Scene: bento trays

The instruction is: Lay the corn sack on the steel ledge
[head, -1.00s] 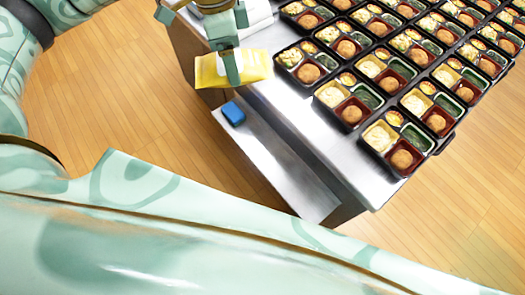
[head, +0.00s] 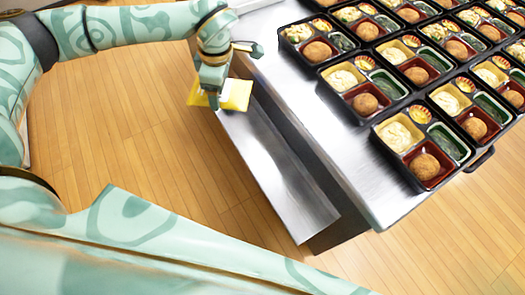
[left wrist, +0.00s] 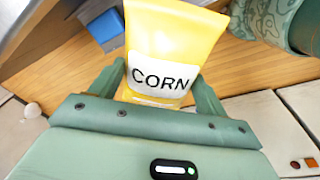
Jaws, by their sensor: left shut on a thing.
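The yellow corn sack (head: 236,94) is held in my left gripper (head: 213,98), which is shut on it. In the left wrist view the sack (left wrist: 170,40) stands between the two fingers, its white CORN label facing the camera. The steel ledge (head: 285,180) is the narrow, lower metal strip along the table's left side. In the head view the sack overlaps the upper end of the ledge; I cannot tell whether they touch. My right gripper is not in view.
A blue block (left wrist: 104,28) shows beside the sack in the left wrist view; it is hidden in the head view. Bento trays (head: 388,138) fill the right of the steel table (head: 330,125). The ledge's middle and near end are clear.

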